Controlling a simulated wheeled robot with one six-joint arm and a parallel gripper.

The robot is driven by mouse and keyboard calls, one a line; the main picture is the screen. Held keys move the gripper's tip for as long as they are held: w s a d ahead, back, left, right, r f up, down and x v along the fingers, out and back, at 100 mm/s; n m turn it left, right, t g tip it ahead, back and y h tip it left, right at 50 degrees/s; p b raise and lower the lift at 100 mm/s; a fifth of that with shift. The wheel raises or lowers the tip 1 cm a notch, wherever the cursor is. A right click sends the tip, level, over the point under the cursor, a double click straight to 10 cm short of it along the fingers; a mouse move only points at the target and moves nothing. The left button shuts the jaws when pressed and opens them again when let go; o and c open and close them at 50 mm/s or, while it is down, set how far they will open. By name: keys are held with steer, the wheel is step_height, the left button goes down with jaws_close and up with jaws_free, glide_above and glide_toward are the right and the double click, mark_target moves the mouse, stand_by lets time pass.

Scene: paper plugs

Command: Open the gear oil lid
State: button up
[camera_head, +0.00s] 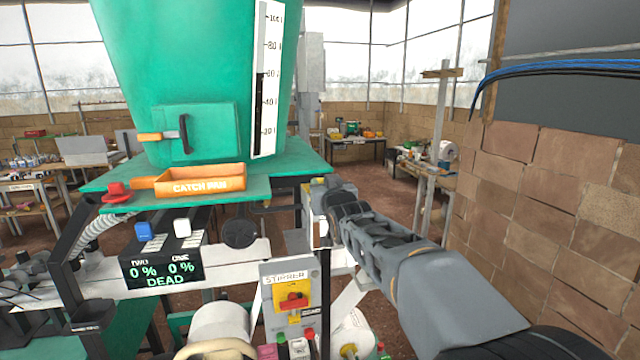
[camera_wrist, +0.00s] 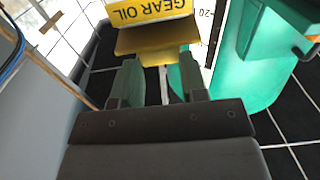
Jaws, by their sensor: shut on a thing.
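The gear oil box shows in the wrist view as a yellow panel (camera_wrist: 148,10) with upside-down GEAR OIL lettering, cut off by the top edge. Its lid (camera_wrist: 152,39) is a plain darker yellow flap next to the lettering, at an angle to it. My gripper (camera_wrist: 160,60) has its two green fingers on the flap's near edge, shut on it with a gap between the fingers. In the head view my gripper (camera_head: 318,200) is at the end of my grey arm, right of the green bench; the lid cannot be made out there.
A green hopper (camera_head: 205,60) with a level scale stands on the green bench top (camera_head: 300,160). An orange catch pan (camera_head: 200,181) and a red knob (camera_head: 116,192) sit on it. A stirrer switch box (camera_head: 289,290) is below my gripper. A brick wall (camera_head: 560,190) stands at right.

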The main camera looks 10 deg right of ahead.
steer(key=shift+w+r+g+p, duration=0.15)
steer(key=shift+w+g+p, duration=0.2)
steer(key=shift+p, duration=0.75)
jaws_close()
steer(key=shift+w+d+r+g+p, duration=0.15)
steer(key=shift+r+g+p, duration=0.4)
steer(key=shift+p, duration=0.6)
steer(key=shift+f, duration=0.1)
